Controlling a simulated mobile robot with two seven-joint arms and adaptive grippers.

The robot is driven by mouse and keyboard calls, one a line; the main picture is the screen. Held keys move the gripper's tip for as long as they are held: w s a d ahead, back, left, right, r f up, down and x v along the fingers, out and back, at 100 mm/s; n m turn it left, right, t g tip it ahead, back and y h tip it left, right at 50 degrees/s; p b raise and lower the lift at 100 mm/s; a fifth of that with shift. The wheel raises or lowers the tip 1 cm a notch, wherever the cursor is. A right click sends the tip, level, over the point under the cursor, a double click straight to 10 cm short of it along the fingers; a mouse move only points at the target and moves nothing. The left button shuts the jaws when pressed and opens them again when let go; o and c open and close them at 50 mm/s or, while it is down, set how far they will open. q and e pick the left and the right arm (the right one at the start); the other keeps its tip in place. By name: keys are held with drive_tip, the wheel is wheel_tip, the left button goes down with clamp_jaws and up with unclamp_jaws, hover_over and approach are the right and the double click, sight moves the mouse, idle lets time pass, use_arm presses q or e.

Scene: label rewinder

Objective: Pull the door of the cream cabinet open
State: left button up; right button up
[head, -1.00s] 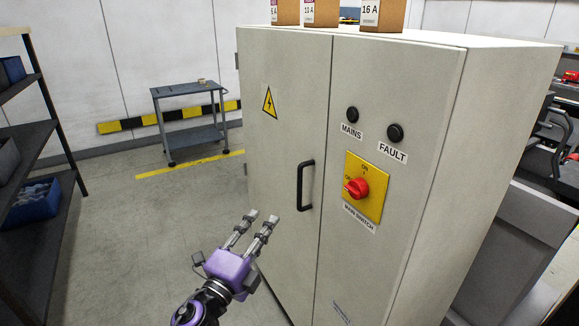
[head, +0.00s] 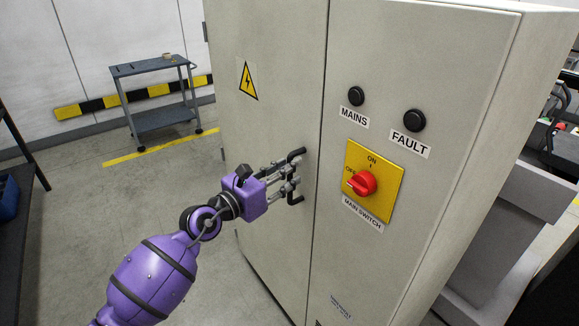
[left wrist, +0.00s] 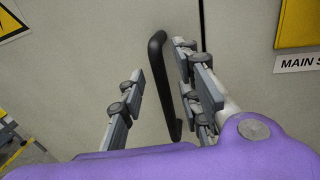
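The cream cabinet (head: 420,60) stands in the middle and right of the head view. Its left door (head: 275,90) has a warning triangle and looks closed against the right panel, along a dark vertical seam. The black bar handle (head: 297,153) is on this door beside the seam. My left gripper (head: 289,177) is at the handle, its fingers partly covering it. In the left wrist view the handle (left wrist: 161,75) runs between the spread fingers (left wrist: 157,85), nearer the right ones, with a gap to the left finger. My right gripper is not in view.
A red rotary switch (head: 362,184) on a yellow plate (head: 385,195) sits right of the seam, below two black buttons. A grey cart (head: 155,70) stands at the back left. Open floor (head: 80,215) lies left of the cabinet; a dark shelf is at the left edge.

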use_arm(q)
drive_tip(key=shift+x, duration=1)
drive_tip(key=shift+c, duration=0.4)
drive_tip(key=shift+r, duration=0.1)
clamp_jaws()
